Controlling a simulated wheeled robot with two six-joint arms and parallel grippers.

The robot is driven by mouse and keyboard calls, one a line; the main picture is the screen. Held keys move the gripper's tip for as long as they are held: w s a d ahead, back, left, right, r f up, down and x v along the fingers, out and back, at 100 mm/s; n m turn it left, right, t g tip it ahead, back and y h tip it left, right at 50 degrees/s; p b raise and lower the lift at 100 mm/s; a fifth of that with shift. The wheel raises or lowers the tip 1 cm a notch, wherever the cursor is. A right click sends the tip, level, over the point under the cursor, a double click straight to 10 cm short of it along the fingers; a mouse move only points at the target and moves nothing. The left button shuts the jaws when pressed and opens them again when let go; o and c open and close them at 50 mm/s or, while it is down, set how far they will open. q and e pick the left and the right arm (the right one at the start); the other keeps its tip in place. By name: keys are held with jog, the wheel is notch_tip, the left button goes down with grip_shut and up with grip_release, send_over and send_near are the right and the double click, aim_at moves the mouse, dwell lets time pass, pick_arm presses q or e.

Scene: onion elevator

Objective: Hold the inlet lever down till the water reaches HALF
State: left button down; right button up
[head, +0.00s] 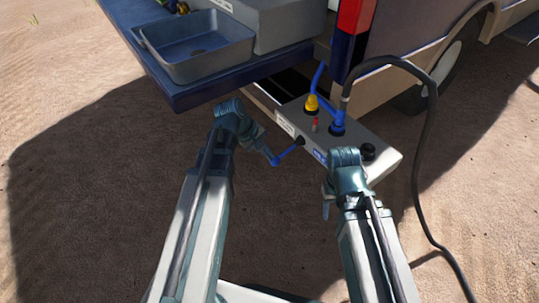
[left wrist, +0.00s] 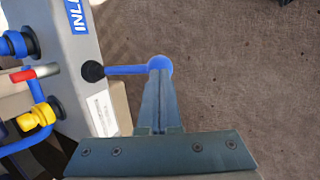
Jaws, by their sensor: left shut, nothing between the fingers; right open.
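The inlet lever (head: 290,154) is a blue rod with a ball end, sticking out from a black boot on the front of a grey box (head: 378,160). The lever also shows in the left wrist view (left wrist: 125,70), beside a blue label partly reading "INL". My left gripper (head: 267,152) is shut and empty. Its fingertips are at the lever's ball end and overlap it in the left wrist view; I cannot tell if they press it. My right gripper (head: 327,206) is open, in front of the box. I can make out no water level or HALF mark.
On the box are a yellow knob (head: 311,104), a red-tipped rod (head: 316,123), a blue fitting (head: 337,128) and a black knob (head: 368,151). A black hose (head: 427,130) loops down at the right. A grey basin (head: 200,48) stands at the upper left. The sandy ground is open.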

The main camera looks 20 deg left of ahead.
pick_arm(q)
jog(key=shift+t+h, duration=0.7)
jog(key=shift+t, duration=0.2)
jog(key=shift+f+b, duration=2.15)
jog(key=shift+b, duration=0.6)
pick_arm(e)
notch_tip(320, 180, down, 7)
jog(key=shift+d+r, duration=0.1)
pick_arm(q)
jog(key=shift+d+f, duration=0.1)
jog(key=shift+d, duration=0.1)
dwell(0.6)
dwell(0.5)
jog(key=p+v, duration=1)
jog(key=v, duration=0.4)
jog(key=shift+s+a+f, duration=0.25)
jog(key=shift+s+a, duration=0.05)
jog(key=shift+a, duration=0.2)
pick_arm(e)
notch_tip(320, 180, up, 10)
jog(key=a, duration=0.2)
jog(key=shift+s+a+r, duration=0.15)
jog(key=shift+s+a, duration=0.05)
jog(key=shift+s, duration=0.15)
